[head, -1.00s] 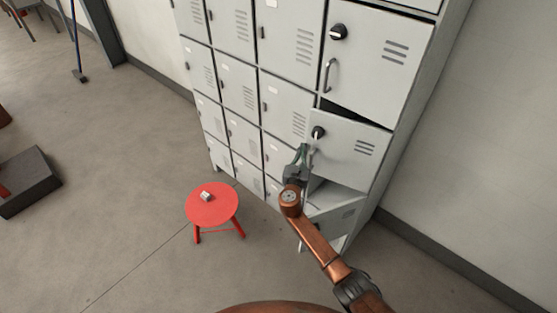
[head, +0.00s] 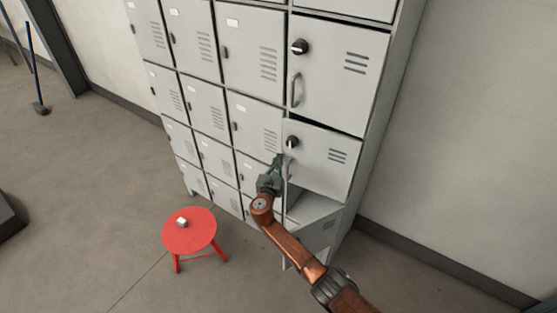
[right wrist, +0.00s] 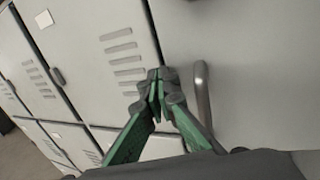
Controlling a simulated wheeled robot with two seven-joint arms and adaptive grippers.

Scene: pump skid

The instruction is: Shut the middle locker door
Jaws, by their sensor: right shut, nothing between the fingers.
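The middle locker door (head: 320,165) in the right-hand column is pale grey, with a black knob (head: 292,142), vent slots and a bar handle. It stands almost flush with the locker front, with a thin dark line along its top; I cannot tell whether it is fully shut. My right gripper (head: 278,160) is shut and empty at the door's left edge, beside the handle. In the right wrist view its green-and-grey fingers (right wrist: 158,80) meet just left of the handle (right wrist: 202,92); contact is unclear. My left gripper is out of view.
The lower door (head: 314,238) below stands open, partly behind my right arm. The door above (head: 338,75) looks shut. A red stool (head: 190,235) with a small white block (head: 182,222) stands left on open floor. A wall is at right.

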